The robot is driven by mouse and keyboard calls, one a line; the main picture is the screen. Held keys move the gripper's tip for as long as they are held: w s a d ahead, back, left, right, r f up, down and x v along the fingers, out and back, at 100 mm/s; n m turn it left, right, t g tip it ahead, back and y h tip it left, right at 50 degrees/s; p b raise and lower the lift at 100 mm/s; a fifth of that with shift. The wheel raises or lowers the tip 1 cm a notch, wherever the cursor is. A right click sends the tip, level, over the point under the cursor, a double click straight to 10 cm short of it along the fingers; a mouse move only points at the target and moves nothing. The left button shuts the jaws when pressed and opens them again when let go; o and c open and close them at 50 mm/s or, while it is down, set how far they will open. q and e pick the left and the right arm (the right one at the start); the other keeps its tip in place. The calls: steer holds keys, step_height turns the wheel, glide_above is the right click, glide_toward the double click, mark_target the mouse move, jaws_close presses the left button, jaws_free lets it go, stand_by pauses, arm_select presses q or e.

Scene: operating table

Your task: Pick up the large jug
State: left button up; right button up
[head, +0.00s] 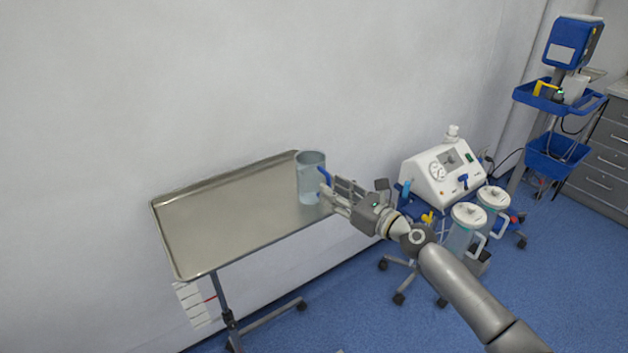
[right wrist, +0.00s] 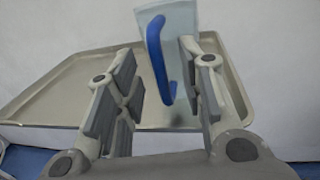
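The large jug (head: 310,178) is clear bluish plastic with a blue handle and stands upright at the right end of the metal tray table (head: 215,222). My right gripper (head: 338,192) is at the jug's handle side. In the right wrist view the jug (right wrist: 181,40) is straight ahead, and its blue handle (right wrist: 157,58) stands between the open fingers of my right gripper (right wrist: 155,95). The handle is nearer the right finger; whether that finger touches the jug I cannot tell. My left gripper is in neither view.
A white suction machine (head: 440,178) with two lidded canisters (head: 467,216) stands right of the table, close to my right arm. A blue equipment cart (head: 556,150) and grey drawers (head: 605,155) are further right. The wall (head: 200,90) is behind the table. The rest of the tray is empty.

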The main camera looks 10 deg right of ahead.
mark_target(316, 182)
steer(key=x, duration=0.2)
steer(key=shift+w+a+f, duration=0.1)
steer(key=shift+w+a, duration=0.1)
steer(key=shift+w, duration=0.15)
steer(key=shift+c, duration=0.4)
jaws_close()
steer(key=shift+r, duration=0.25)
